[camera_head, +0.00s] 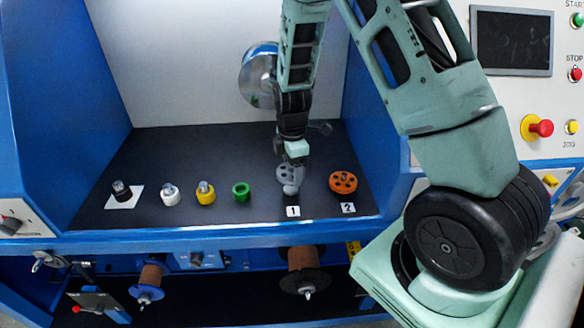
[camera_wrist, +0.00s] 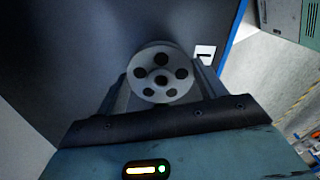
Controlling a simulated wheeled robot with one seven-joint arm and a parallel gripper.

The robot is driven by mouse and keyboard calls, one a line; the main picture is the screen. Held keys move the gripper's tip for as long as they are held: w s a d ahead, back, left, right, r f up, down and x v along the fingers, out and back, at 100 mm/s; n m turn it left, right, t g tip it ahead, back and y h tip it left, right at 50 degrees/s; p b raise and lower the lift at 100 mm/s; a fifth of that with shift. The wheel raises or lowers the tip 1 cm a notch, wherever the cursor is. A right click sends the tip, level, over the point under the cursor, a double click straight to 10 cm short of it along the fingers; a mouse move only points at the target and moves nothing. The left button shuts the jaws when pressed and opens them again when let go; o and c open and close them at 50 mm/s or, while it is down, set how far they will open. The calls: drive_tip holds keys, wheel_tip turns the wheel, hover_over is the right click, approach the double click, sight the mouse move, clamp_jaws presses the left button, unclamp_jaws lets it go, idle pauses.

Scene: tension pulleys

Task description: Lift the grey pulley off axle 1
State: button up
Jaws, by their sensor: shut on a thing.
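The grey pulley (camera_head: 285,173), a disc with several round holes, is behind label 1 (camera_head: 293,211) on the dark work surface. In the wrist view the grey pulley (camera_wrist: 160,74) sits between my two fingers, its face toward the camera. My gripper (camera_head: 291,175) points down and is shut on the pulley's rim. The pulley's centre hole looks dark in the wrist view. Axle 1 cannot be made out, so I cannot tell whether the pulley is still around it or just above it.
An orange pulley (camera_head: 343,182) stands to the right, behind label 2 (camera_head: 348,208). To the left are a green ring (camera_head: 241,191), a yellow part (camera_head: 205,193), a white part (camera_head: 169,194) and a dark part on a white square (camera_head: 122,192). Blue walls (camera_head: 372,110) flank the bay.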

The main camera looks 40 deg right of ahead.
drive_tip(key=shift+r+p, duration=0.3)
drive_tip(key=shift+r, duration=0.35)
